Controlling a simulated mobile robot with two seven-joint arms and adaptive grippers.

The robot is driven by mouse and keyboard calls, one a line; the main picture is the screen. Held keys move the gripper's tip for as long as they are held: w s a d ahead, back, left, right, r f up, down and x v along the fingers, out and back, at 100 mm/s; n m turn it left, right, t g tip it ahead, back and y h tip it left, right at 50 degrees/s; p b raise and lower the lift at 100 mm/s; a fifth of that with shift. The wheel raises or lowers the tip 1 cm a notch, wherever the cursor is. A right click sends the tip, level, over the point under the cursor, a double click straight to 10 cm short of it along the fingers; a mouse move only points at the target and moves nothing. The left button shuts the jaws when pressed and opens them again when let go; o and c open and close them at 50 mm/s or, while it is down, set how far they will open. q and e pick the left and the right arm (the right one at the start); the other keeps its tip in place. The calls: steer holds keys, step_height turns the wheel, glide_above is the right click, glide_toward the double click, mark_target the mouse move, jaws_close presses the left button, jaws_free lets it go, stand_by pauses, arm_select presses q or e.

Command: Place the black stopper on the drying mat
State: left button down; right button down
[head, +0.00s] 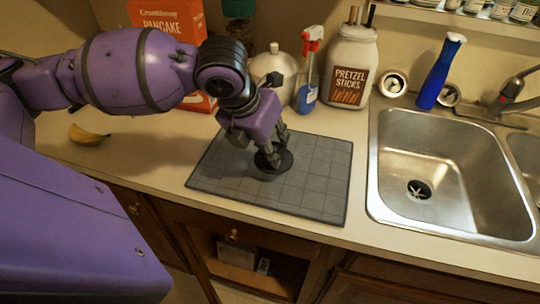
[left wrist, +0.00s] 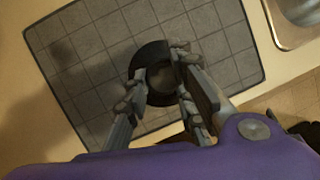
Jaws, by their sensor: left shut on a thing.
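The black stopper (head: 284,163) is a dark round disc at the fingertips of my left gripper (head: 272,158), over the middle of the grey tiled drying mat (head: 320,190). My left gripper points down and is shut on the stopper. In the left wrist view, the stopper (left wrist: 148,55) shows between and behind the fingers (left wrist: 165,82), with the mat (left wrist: 215,25) under it. I cannot tell whether the stopper touches the mat or is just above it. My right gripper is not in view.
The steel sink (head: 440,170) is right of the mat. A blue bottle (head: 440,72) stands behind the sink.

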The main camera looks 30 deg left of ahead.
arm_select(q)
steer(key=shift+w+a+f, duration=0.2)
steer(key=shift+a+f, duration=0.1)
steer(key=shift+f, duration=0.15)
steer(key=shift+w+a+f, duration=0.1)
steer(key=shift+f, duration=1.55)
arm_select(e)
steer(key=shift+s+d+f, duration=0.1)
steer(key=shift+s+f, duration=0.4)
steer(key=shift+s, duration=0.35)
arm_select(q)
steer(key=shift+f, duration=0.1)
steer(key=c, duration=1.5)
jaws_free()
steer(key=shift+p+v, duration=1.05)
steer(key=shift+v, duration=5.05)
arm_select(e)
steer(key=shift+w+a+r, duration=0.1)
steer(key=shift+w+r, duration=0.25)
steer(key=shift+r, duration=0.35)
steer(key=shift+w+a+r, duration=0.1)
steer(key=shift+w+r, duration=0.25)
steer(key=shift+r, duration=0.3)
